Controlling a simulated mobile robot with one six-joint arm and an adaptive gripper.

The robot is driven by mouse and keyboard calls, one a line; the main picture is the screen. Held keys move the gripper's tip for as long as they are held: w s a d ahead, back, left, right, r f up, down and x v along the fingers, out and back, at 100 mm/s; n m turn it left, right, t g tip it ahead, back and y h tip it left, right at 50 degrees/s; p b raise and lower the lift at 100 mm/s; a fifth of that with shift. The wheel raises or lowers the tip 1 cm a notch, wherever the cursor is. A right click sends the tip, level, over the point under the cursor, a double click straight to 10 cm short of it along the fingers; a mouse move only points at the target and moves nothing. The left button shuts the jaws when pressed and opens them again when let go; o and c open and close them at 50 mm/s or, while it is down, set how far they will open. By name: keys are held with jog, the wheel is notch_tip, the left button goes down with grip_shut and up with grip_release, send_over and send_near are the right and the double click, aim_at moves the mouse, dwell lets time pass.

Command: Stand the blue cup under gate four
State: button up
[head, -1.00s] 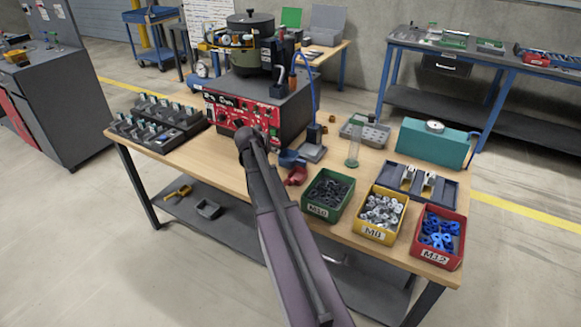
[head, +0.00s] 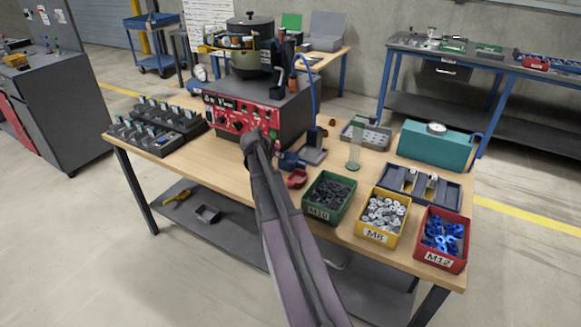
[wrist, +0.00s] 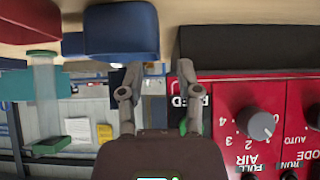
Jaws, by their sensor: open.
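The blue cup (head: 290,161) stands on the wooden table in front of the feeder, beside a small red cup (head: 297,179). In the wrist view, which looks upside down, the blue cup (wrist: 122,33) is at the top, close beyond my fingertips, with the red cup (wrist: 28,78) to its left. My gripper (wrist: 158,72) is open and nothing shows between its fingers. In the head view my forearm hides most of the gripper. The feeder's bowl (head: 250,62) sits on a dark housing with a red control panel (head: 238,115). I cannot make out which gate is four.
Green (head: 329,196), yellow (head: 383,215) and red (head: 442,238) bins of parts line the table's front right. A clear cylinder (head: 355,154) stands behind the cups. Dark racks (head: 157,128) fill the left. Bare table lies in front of the panel.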

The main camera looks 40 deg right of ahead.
jog(key=b+x, duration=0.2)
jog(key=shift+d+f, duration=0.1)
jog(key=shift+f, duration=0.35)
jog(key=shift+b+x, duration=0.35)
jog(key=shift+x, duration=0.4)
jog(key=shift+d+r, duration=0.1)
grip_shut()
